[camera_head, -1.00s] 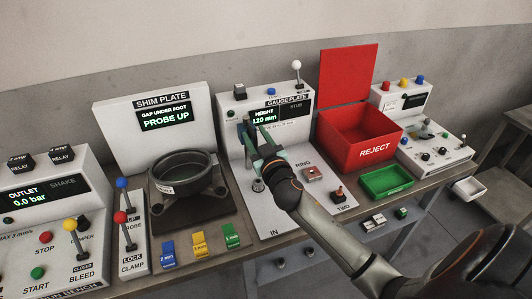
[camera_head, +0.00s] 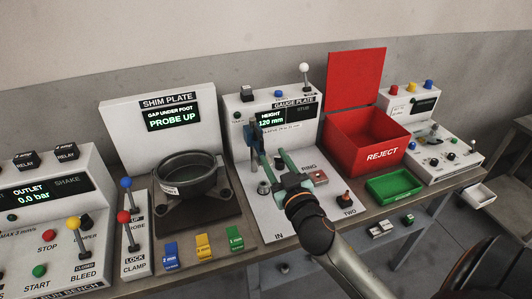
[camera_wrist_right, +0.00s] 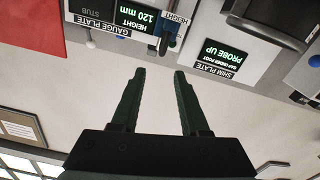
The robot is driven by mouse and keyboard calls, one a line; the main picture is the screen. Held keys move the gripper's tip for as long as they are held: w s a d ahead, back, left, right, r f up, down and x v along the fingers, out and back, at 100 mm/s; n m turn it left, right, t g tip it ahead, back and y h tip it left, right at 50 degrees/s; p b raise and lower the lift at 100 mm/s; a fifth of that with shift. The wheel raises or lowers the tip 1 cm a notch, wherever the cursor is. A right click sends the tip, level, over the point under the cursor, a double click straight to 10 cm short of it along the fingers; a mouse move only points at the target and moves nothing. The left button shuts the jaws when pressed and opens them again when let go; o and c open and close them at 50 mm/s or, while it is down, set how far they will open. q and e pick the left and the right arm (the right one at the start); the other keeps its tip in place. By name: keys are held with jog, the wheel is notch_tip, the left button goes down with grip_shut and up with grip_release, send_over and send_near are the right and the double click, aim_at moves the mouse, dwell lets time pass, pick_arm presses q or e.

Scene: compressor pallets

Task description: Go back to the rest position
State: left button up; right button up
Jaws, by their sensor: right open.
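My right gripper (camera_head: 268,152) is open and empty. In the head view it is in front of the gauge plate station (camera_head: 262,216), whose display reads HEIGHT 120 mm. Its arm comes in from the lower right. In the right wrist view the two dark green fingers (camera_wrist_right: 158,88) are spread with nothing between them. The gauge plate panel (camera_wrist_right: 122,20) and the shim plate panel (camera_wrist_right: 228,50) appear upside down beyond them. My left gripper is not in view.
A dark round pan (camera_head: 186,175) stands on the shim plate station at the left. An open red reject bin (camera_head: 355,158) and a green tray (camera_head: 392,184) are at the right. Blue, yellow and green blocks (camera_head: 204,246) line the front edge. Upright levers (camera_head: 130,209) stand at the left.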

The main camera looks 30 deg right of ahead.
jog(key=s+a+f+g+y, duration=0.1)
jog(key=s+a+f+g, duration=0.2)
jog(key=s+f+g, duration=0.7)
jog(key=s+a+f+n+g+y, duration=0.1)
jog(key=s+a+f+g+y, duration=0.1)
jog(key=s+a+f, duration=0.35)
jog(key=s+a+f+n+g+y, duration=0.1)
jog(key=s+a+f+g+y, duration=0.15)
jog(key=s, duration=0.65)
jog(key=w+a+f+t, duration=0.1)
jog(key=w+f+t, duration=0.1)
jog(key=f, duration=0.3)
jog(key=w+a+f+t+y, duration=0.1)
jog(key=w+a+f+t, duration=0.1)
jog(key=f+t, duration=0.2)
notch_tip(320, 180, down, 2)
jog(key=shift+w+a, duration=0.3)
jog(key=shift+w, duration=0.1)
